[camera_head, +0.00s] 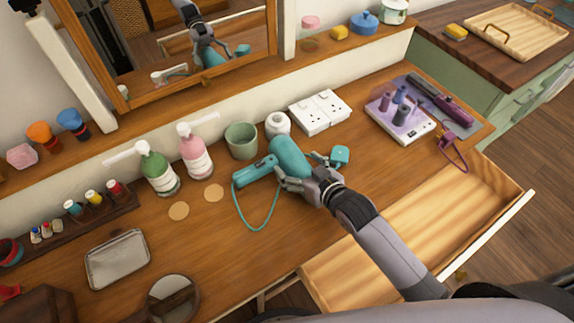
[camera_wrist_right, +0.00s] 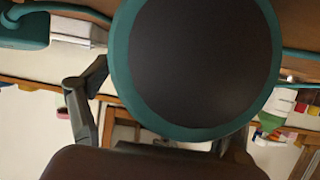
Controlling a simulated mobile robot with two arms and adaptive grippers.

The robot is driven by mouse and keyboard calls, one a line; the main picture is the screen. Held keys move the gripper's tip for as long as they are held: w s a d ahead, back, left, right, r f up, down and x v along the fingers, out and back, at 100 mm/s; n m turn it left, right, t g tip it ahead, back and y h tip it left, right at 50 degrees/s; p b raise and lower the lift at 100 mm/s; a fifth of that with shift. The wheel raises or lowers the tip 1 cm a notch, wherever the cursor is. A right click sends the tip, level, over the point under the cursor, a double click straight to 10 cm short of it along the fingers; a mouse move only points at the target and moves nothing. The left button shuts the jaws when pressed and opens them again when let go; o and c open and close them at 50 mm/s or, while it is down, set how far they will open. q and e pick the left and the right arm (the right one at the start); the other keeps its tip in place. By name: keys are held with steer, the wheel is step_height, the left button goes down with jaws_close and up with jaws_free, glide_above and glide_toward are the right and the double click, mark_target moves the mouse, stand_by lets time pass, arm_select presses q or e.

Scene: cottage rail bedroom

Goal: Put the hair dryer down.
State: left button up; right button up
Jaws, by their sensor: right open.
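The teal hair dryer (camera_head: 290,156) lies on the wooden dresser top (camera_head: 230,260), its handle toward the left and its cord looping to the front. A teal plug (camera_head: 340,155) lies just right of it. My right gripper (camera_head: 302,176) is at the dryer's barrel end, fingers open on either side of it; whether they touch it I cannot tell. In the right wrist view, the dryer's dark round end with a teal rim (camera_wrist_right: 195,60) fills the middle, one finger at its left. My left gripper does not show.
Behind the dryer stand a green cup (camera_head: 241,140), a white round jar (camera_head: 278,123) and a white socket block (camera_head: 320,112). Pump bottles (camera_head: 195,152) are to the left. An open drawer (camera_head: 420,220) juts out at the front right. The dresser top ahead of the cord is clear.

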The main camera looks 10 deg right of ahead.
steer(key=shift+w+a, duration=0.1)
steer(key=shift+w, duration=0.1)
steer(key=shift+s, duration=0.1)
steer(key=shift+c, duration=0.4)
steer(key=c, duration=1.5)
steer(key=shift+c, duration=1.2)
step_height(320, 180, up, 20)
steer(key=p, duration=0.1)
